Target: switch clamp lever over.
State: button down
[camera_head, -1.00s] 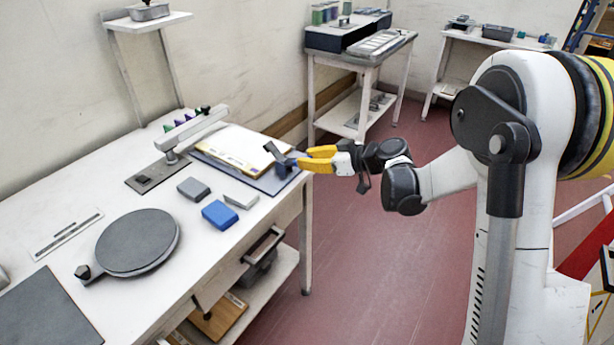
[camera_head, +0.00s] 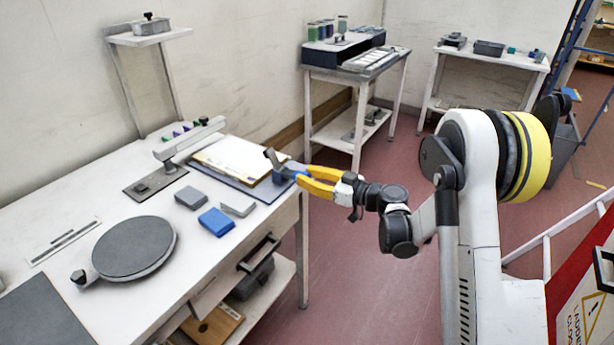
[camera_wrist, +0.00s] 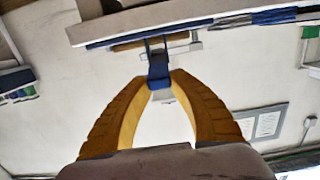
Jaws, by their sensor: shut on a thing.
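The clamp (camera_head: 287,172) is a small blue body with a grey upright plate, at the right edge of the white workbench beside the clipboard. My gripper (camera_head: 299,179) reaches it from the right with its yellow fingers. In the wrist view, the blue clamp lever (camera_wrist: 159,70) sits between the two yellow fingertips (camera_wrist: 160,80), and my gripper is shut on it. Which way the lever is thrown is hard to tell, as the fingertips cover part of it.
A blue block (camera_head: 216,222), grey blocks (camera_head: 190,197) and a round grey plate (camera_head: 134,247) stand on the workbench (camera_head: 75,198). The red floor right of the bench is open below my arm.

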jog(key=c, duration=1.1)
grip_release()
jog(key=shift+a, duration=0.1)
jog(key=shift+c, duration=0.2)
jog(key=v, duration=1.2)
jog(key=shift+r, duration=0.15)
